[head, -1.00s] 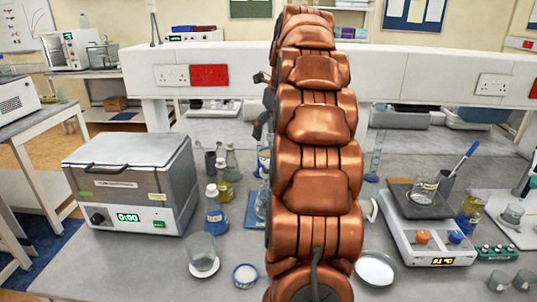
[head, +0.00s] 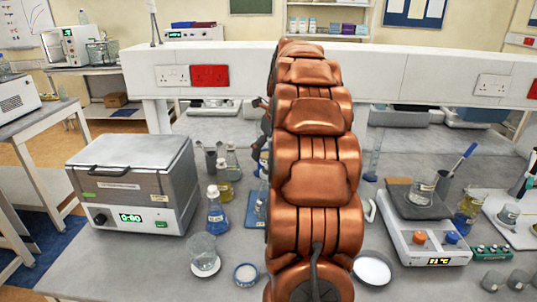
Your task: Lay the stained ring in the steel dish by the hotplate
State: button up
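The steel dish (head: 372,268) is a shallow round dish with a pale inside, at the front of the bench, left of the hotplate (head: 428,238). My copper arm stands close in front of the camera and partly covers the dish's left side. I cannot make out a stained ring for certain. A small round blue-and-white item (head: 246,274) lies left of the arm, too small to identify. Dark parts, probably of my gripper (head: 264,118), poke out from behind the arm's left edge. Its fingertips and anything in them are hidden.
A grey heated box (head: 135,190) stands at left. A beaker on a white disc (head: 205,265), a blue-liquid bottle (head: 217,212) and other glassware stand between it and my arm. A beaker (head: 421,192) sits on the hotplate. Several small grey pots (head: 492,280) are at right front.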

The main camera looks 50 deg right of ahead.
jog(key=c, duration=1)
jog(key=shift+c, duration=0.2)
